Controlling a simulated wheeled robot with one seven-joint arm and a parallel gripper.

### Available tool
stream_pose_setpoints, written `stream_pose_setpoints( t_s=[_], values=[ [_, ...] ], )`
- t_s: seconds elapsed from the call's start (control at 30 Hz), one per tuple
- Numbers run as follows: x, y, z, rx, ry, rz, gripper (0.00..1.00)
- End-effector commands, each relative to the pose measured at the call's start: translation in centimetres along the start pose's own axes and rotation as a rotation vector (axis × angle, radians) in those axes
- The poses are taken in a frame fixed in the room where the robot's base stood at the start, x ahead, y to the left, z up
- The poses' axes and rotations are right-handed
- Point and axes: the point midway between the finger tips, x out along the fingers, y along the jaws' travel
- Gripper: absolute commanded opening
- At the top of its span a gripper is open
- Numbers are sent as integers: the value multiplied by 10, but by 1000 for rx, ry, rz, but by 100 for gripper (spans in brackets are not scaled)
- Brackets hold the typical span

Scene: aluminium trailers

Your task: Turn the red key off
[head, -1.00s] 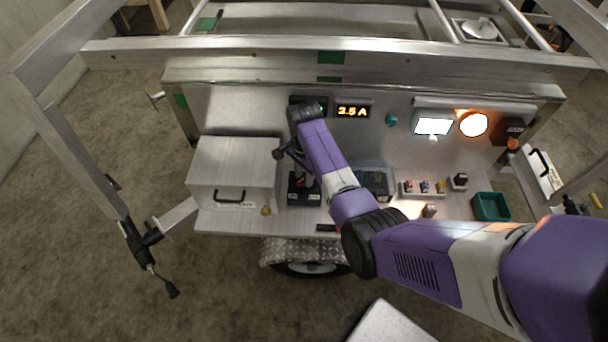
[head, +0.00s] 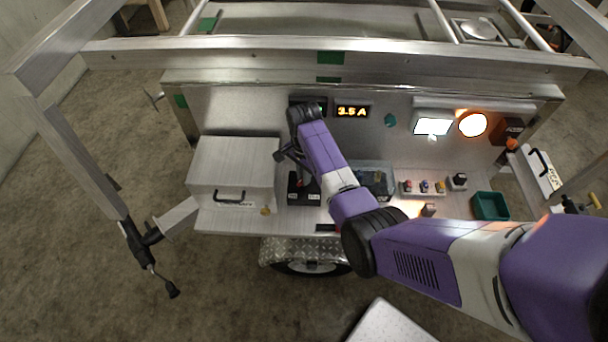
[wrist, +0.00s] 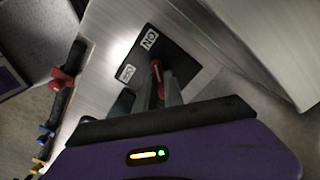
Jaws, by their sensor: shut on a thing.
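The red key (wrist: 156,72) shows in the wrist view, standing on a black plate (wrist: 172,54) with a white ON label (wrist: 150,39) and a white OFF label (wrist: 125,73). My gripper (wrist: 159,88) is shut on the red key, one finger on each side; the fingers hide its lower part. I cannot tell exactly which label the key points to. In the head view the black switch base (head: 303,191) sits on the shelf just right of the silver box, and my gripper (head: 290,160) is over it, partly hidden by my arm.
The silver box (head: 232,170) with a black handle stands close to the left of the switch. A clear-lidded case (head: 374,180), a row of coloured knobs (head: 423,187) and a green bin (head: 490,206) lie to the right. A display (head: 352,111) reads 3.5 A; a round lamp (head: 472,124) glows.

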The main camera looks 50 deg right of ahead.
Motion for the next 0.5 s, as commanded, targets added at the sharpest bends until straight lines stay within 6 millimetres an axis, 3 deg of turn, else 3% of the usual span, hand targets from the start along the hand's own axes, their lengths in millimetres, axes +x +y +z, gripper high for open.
stream_pose_setpoints(
  t_s=[0.5],
  values=[
    [-2,0,0,-434,-1,1,0]
  ],
)
